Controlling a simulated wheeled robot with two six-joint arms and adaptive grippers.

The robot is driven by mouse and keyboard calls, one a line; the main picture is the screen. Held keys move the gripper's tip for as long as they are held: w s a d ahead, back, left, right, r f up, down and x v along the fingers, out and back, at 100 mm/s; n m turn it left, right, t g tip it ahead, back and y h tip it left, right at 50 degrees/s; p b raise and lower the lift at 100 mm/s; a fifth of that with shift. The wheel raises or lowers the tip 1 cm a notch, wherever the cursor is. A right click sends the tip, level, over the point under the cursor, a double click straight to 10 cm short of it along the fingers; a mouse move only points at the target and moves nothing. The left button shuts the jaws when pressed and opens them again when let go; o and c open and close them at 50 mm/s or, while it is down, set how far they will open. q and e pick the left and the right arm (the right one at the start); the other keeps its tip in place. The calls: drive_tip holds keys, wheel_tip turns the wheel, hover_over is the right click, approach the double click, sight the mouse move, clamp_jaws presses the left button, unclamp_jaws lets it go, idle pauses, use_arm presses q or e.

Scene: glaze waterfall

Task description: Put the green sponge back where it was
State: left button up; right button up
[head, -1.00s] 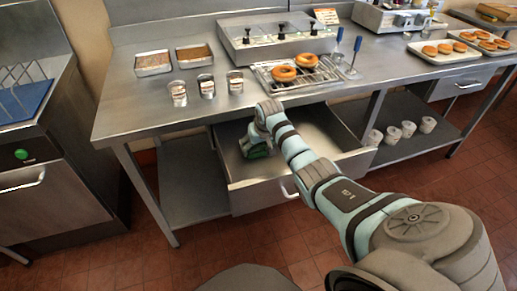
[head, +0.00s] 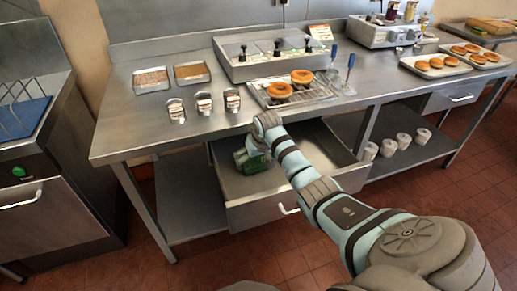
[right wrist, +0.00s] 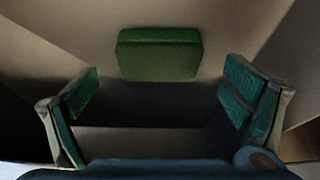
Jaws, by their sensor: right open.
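The green sponge (right wrist: 158,56) is a block with a lighter upper band, lying on the drawer floor in the right wrist view. It is centred just beyond my right fingertips and apart from both fingers. My right gripper (head: 250,160) is open and reaches down into the open drawer (head: 300,172), near its left side. In the right wrist view its teal-padded fingers (right wrist: 163,82) stand wide with nothing between them. In the head view, green shows at the gripper, but sponge and pads are hard to tell apart. My left gripper is out of view.
The metal counter (head: 140,125) overhangs the drawer. On it are several labelled cups (head: 204,103), a wire rack with two donuts (head: 302,77) and a control unit (head: 270,55). Several white cups (head: 403,140) stand on the lower shelf at right.

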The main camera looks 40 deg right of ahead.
drive_tip(key=p+v, duration=0.2)
drive_tip(key=v, duration=0.7)
